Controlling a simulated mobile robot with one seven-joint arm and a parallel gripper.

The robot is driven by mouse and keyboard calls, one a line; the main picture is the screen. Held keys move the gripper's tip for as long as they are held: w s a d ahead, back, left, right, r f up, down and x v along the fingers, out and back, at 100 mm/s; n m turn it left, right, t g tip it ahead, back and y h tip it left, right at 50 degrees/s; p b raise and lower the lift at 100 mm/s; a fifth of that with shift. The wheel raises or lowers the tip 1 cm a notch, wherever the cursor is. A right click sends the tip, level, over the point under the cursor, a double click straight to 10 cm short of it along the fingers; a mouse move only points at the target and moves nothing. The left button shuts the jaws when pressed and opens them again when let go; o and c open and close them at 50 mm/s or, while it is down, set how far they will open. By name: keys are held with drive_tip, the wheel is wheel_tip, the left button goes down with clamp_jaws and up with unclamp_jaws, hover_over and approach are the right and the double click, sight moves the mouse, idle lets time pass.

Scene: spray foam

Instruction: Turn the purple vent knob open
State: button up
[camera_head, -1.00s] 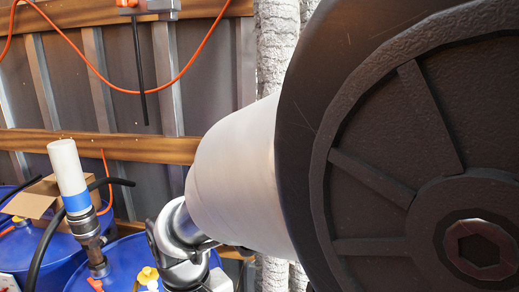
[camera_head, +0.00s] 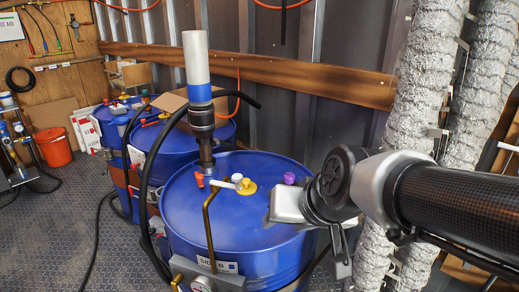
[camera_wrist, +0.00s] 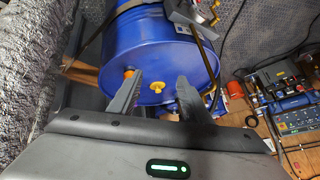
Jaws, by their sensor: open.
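The purple vent knob (camera_head: 289,178) sits on the far right part of the top of the nearest blue drum (camera_head: 235,225) in the head view. I cannot make it out in the wrist view. The end of my arm is just right of the knob in the head view, over the drum's right edge; its fingertips are not clear there. In the wrist view my gripper (camera_wrist: 160,78) has its two fingers apart with nothing held between them. A blue drum (camera_wrist: 160,45) with orange and yellow fittings shows beyond the fingers.
A pump with a white and blue top (camera_head: 197,75) stands on the drum, with a black hose. A yellow cap (camera_head: 246,187) and a bent brass pipe (camera_head: 208,225) are left of the knob. Silvery wrapped ducts (camera_head: 420,80) rise on the right. Other drums stand behind left.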

drive_tip(key=w+a+f+m+t, duration=0.1)
drive_tip(key=w+a+f, duration=0.3)
drive_tip(key=w, duration=0.2)
drive_tip(key=m+t+h, duration=0.3)
drive_tip(key=t+h, duration=0.5)
drive_tip(key=h, duration=0.1)
approach(289, 179)
drive_tip(key=b+x, duration=0.1)
drive_tip(key=x, duration=1.4)
drive_tip(key=shift+w+f, duration=0.4)
drive_tip(key=shift+w, duration=0.05)
drive_tip(key=c, duration=1)
drive_tip(key=shift+c, duration=0.2)
